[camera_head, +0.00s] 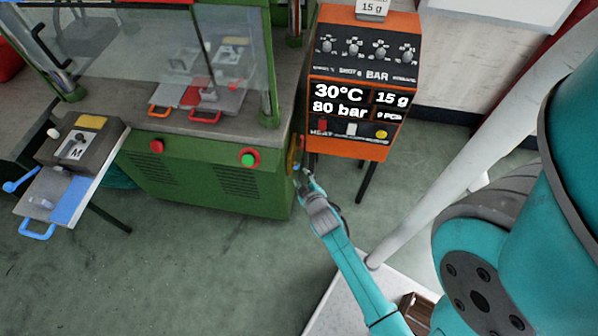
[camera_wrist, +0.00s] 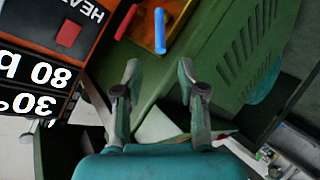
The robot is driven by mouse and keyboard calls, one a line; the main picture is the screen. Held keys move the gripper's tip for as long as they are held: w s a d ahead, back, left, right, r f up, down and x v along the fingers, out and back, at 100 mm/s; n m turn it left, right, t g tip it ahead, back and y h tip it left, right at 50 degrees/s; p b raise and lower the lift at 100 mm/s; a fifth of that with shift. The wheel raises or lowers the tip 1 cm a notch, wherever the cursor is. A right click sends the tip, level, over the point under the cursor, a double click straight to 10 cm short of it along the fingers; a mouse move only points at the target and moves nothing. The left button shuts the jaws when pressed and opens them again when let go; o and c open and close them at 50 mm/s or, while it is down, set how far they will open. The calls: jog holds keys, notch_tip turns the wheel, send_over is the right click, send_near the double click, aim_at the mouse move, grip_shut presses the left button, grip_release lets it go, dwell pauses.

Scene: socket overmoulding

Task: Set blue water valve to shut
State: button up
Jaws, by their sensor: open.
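The blue valve handle (camera_wrist: 160,30) shows at the top of the wrist view, on an orange-yellow plate on the side of the green machine. A red handle (camera_wrist: 126,22) sits beside it on the left. My gripper (camera_wrist: 159,76) is open and empty, its two fingers pointing toward the blue handle and apart from it. In the head view my gripper (camera_head: 306,178) is close to the machine's right side. There the plate (camera_head: 292,155) is seen edge-on and the handles are too small to read well.
The orange control box (camera_head: 350,143) stands on dark legs right of the green machine (camera_head: 200,175). A workbench with a mould block (camera_head: 88,140) and a blue-handled tray (camera_head: 38,222) is at the left. The floor in front is clear.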

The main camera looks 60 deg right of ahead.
jog(key=shift+v, duration=1.85)
